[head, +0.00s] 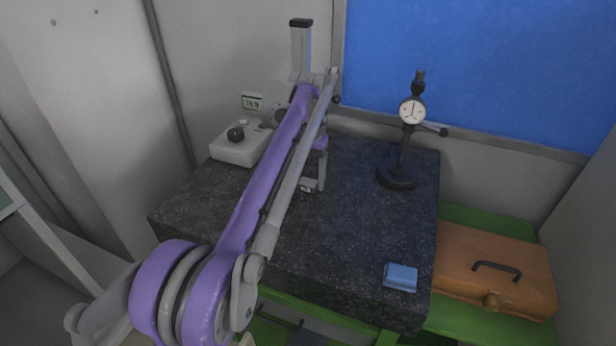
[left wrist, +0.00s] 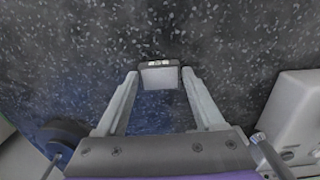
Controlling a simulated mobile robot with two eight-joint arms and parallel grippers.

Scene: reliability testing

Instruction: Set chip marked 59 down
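My left gripper (head: 314,186) is low over the dark speckled granite slab (head: 365,235). In the left wrist view its two fingers (left wrist: 160,78) are on either side of a small dark chip (left wrist: 158,64) with a pale grey face. The fingertips appear to touch the chip's sides. Small white marks on its far edge are too small to read surely. The chip also shows as a small pale and dark piece in the head view (head: 305,188). I cannot tell whether it touches the slab. My right gripper is not in view.
A white instrument (head: 236,148) with a black knob stands at the slab's back left. A dial gauge stand (head: 398,178) stands at back right. A blue block (head: 400,277) lies near the front right corner. An orange case (head: 495,268) sits beside the slab. The slab's middle right is clear.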

